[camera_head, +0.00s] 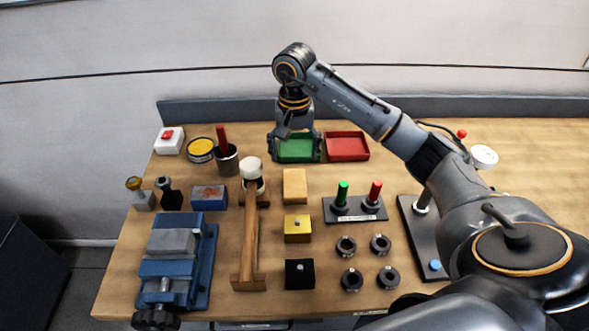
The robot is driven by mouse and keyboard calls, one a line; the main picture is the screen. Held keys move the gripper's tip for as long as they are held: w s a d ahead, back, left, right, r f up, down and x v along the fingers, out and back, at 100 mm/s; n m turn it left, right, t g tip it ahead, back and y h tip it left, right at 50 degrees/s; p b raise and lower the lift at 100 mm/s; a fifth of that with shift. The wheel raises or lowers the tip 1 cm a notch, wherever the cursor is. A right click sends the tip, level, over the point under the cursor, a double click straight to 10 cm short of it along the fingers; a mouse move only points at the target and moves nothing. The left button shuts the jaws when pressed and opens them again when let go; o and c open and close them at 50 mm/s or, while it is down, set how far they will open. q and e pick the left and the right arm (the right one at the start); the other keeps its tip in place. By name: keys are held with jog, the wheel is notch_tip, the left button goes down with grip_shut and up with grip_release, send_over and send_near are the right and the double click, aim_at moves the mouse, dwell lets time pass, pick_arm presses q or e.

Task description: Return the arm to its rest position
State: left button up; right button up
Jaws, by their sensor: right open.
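My right arm (352,100) reaches in from the right, over the back of the wooden table (145,260). Its gripper (294,157) points down at the green tray (299,150) and covers part of that tray's left side. The gripper is open, and I see nothing held in it. I cannot tell how high its fingertips are above the table. My left gripper is not in view.
A red tray (347,146) stands right of the green one. A mallet (250,230), a blue vise (178,262), blocks, several dark rings and a plate with green and red pegs (355,209) fill the front. A low grey ledge (220,111) runs along the back.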

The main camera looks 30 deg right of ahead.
jog(key=shift+r, duration=0.55)
